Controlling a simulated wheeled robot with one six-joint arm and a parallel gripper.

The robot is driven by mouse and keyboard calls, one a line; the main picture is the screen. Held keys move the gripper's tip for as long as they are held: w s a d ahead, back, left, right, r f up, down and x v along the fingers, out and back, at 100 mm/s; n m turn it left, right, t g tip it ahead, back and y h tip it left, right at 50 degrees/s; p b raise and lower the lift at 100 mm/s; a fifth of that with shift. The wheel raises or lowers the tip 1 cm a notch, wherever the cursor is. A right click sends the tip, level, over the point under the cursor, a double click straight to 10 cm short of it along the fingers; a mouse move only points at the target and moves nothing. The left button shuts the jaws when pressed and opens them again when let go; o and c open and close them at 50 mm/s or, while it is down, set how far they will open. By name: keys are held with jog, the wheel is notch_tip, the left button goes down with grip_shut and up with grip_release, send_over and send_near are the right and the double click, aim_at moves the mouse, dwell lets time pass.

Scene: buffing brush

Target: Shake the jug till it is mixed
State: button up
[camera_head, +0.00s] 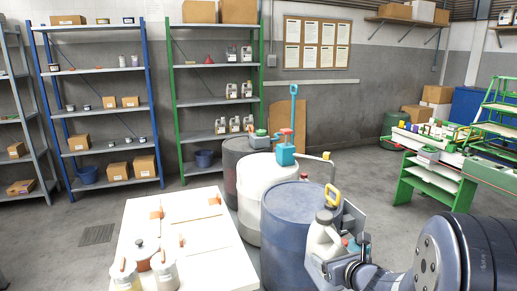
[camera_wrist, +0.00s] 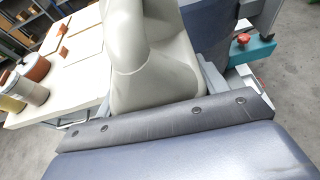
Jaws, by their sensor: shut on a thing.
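The jug (camera_head: 324,240) is off-white with a grey cap. It is upright in front of the blue drum, at the lower middle right of the head view. My gripper (camera_head: 340,254) is shut on it, with the grey jaws around its body. In the wrist view the jug (camera_wrist: 155,60) fills the upper middle, with its handle and shoulder visible. A dark grey jaw pad (camera_wrist: 165,122) crosses the picture below it. The jug's base and contents are hidden.
A white table (camera_head: 185,225) with jars (camera_head: 163,262) stands to the left. A blue drum (camera_head: 285,225), a white drum (camera_head: 258,190) and a dark drum stand behind the jug. A green bench (camera_head: 430,180) is at the right. Grey floor is open between drums and bench.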

jog(key=a+b, duration=0.1)
jog(key=s+a+b, duration=0.1)
jog(key=a, duration=0.1)
jog(key=shift+a+f+b, duration=0.1)
jog(key=shift+a+b, duration=0.05)
jog(key=shift+b, duration=0.15)
jog(key=d, duration=0.2)
jog(key=w+d+p, duration=0.1)
jog(key=d, duration=0.1)
jog(key=shift+w, duration=0.1)
jog(key=shift+a, duration=0.35)
jog(key=a+b, duration=0.1)
jog(key=s+a+b, duration=0.1)
jog(key=a, duration=0.1)
jog(key=shift+s+a, duration=0.1)
jog(key=shift+a, duration=0.15)
jog(key=d, duration=0.2)
jog(key=w+d+p, duration=0.1)
jog(key=d, duration=0.1)
jog(key=shift+w, duration=0.1)
jog(key=a, duration=0.1)
jog(key=s+a+b, duration=0.1)
jog(key=a, duration=0.1)
jog(key=a+b, duration=0.1)
jog(key=shift+s+a, duration=0.25)
jog(key=shift+a, duration=0.1)
